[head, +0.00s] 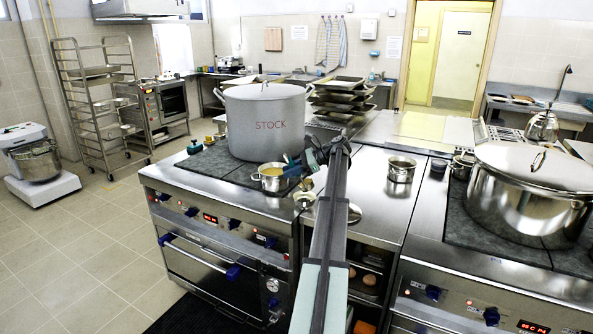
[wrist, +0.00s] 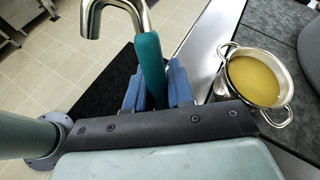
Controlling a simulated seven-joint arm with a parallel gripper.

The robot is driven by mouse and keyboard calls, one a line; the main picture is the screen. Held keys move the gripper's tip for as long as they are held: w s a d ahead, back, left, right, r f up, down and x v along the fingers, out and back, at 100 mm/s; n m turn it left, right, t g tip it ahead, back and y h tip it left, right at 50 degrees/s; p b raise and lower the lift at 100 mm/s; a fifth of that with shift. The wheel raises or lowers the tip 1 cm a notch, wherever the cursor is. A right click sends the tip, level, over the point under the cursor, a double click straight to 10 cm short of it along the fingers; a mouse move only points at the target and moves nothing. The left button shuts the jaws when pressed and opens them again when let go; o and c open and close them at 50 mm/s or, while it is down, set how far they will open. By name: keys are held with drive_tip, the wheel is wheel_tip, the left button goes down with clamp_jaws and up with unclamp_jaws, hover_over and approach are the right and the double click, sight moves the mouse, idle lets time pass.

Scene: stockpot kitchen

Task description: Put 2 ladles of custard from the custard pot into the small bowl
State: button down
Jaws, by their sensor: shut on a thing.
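The custard pot (head: 270,180) is a small two-handled steel pot of yellow custard on the left stove, in front of the large STOCK pot. It also shows at the right of the wrist view (wrist: 222,85). My gripper (wrist: 158,88) is shut on the teal handle of a ladle (wrist: 150,62), whose steel hook end points up. In the head view my gripper (head: 312,157) is just right of and behind the custard pot. The ladle's scoop is hidden in the wrist view, and I cannot tell its contents. I cannot clearly identify the small bowl.
The tall STOCK pot (head: 265,128) stands close behind the custard pot. A small steel vessel (head: 401,170) stands on the counter to the right. A large lidded pot (head: 530,198) is on the right stove. The steel counter (head: 372,200) between the stoves has free room.

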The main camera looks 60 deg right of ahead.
drive_tip(key=w+a+f+g+h, duration=0.1)
drive_tip(key=w+f+g+h, duration=0.1)
drive_tip(key=f+g, duration=0.1)
drive_tip(key=w+a+f+g+h, duration=0.1)
drive_tip(key=w+f+g+h, duration=0.1)
drive_tip(key=f+g, duration=0.2)
drive_tip(key=w+a+f+g+h, duration=0.1)
drive_tip(key=f+g+h, duration=0.1)
drive_tip(key=f+g, duration=0.1)
drive_tip(key=shift+w+f+g+h, duration=0.3)
drive_tip(key=shift+w+g, duration=0.1)
drive_tip(key=shift+g, duration=0.5)
drive_tip(key=shift+s+f+g+h, duration=0.2)
drive_tip(key=shift+f+g+h, duration=0.7)
drive_tip(key=shift+f+g, duration=0.55)
drive_tip(key=shift+r, duration=0.1)
